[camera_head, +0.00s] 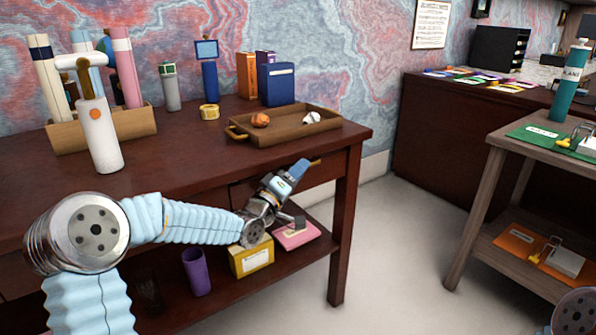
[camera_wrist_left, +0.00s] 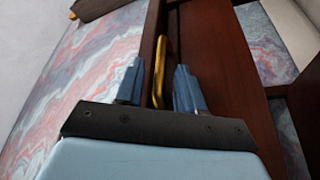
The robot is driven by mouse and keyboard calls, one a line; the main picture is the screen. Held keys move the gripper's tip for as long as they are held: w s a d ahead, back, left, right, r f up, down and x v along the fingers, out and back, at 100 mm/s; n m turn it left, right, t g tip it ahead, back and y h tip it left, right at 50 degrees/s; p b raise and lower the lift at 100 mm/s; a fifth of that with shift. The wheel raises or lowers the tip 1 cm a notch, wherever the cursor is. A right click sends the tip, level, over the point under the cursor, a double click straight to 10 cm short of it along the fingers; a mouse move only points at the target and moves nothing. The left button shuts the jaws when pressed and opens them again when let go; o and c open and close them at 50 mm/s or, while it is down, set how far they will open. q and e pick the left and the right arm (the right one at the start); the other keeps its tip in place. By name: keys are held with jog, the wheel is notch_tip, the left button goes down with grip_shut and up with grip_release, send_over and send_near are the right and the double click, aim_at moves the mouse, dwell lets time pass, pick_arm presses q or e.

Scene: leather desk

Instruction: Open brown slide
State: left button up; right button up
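The brown slide is a dark brown drawer (camera_head: 328,170) under the right part of the desk top, partly hidden behind my gripper. It looks flush with the desk, though much of it is covered. Its gold handle (camera_head: 314,163) shows just past my fingertips. My left gripper (camera_head: 300,168) reaches the drawer front from the left. In the left wrist view, the handle (camera_wrist_left: 160,66) stands between the two blue fingers of my left gripper (camera_wrist_left: 158,82). The fingers are spread, with a gap on each side of the handle. My right gripper is out of view.
On the desk top stand a wooden tray (camera_head: 283,137), a white bottle (camera_head: 99,135) and several cylinders and boxes. Below the arm, a yellow box (camera_head: 252,260), a pink book (camera_head: 297,236) and a purple cup (camera_head: 196,272) rest on the lower shelf. Floor to the right is clear.

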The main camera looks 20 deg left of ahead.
pick_arm(q)
jog(key=shift+w+d, duration=0.1)
jog(key=shift+w, duration=0.1)
jog(key=shift+c, duration=0.3)
grip_shut()
